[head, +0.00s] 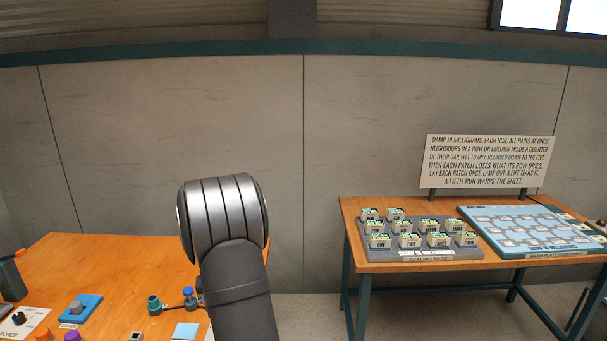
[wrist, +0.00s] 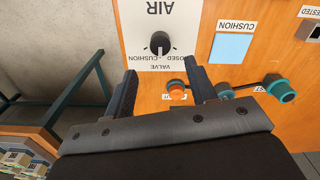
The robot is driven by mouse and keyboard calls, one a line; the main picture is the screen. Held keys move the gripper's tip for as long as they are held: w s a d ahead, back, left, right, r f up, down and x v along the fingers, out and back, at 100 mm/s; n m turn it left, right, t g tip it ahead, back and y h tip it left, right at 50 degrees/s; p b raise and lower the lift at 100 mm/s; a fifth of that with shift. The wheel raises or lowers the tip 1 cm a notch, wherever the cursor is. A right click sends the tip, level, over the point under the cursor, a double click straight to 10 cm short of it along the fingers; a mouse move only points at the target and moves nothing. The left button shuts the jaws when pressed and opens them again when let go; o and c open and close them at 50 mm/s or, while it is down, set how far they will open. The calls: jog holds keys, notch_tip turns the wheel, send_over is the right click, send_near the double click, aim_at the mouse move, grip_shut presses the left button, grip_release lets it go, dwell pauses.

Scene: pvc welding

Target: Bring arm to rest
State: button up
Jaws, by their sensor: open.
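My gripper (wrist: 161,70) shows in the wrist view with its two fingers spread and nothing between them. It is over the orange wooden bench (wrist: 195,50), near a white AIR panel (wrist: 162,20) with a black knob (wrist: 160,43). An orange button-like part (wrist: 177,88) shows between and below the fingertips. In the head view my arm rises in the middle with a grey ribbed joint. My gripper does not show there.
A light blue CUSHION square (wrist: 231,47) and teal fittings (wrist: 281,91) lie to the gripper's right. In the head view, a second table at right bears a grey tray (head: 422,254) of labelled sealing pads, a blue plate (head: 510,248) and a sign (head: 489,161). Floor separates the tables.

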notch_tip(320, 180, up, 9)
notch_tip(320, 180, down, 18)
jog(key=shift+s+r, duration=0.1)
jog(key=shift+f, duration=0.2)
jog(key=n, duration=0.5)
jog(key=shift+n, duration=0.4)
jog(key=n, duration=0.6)
jog(key=shift+r, duration=1.25)
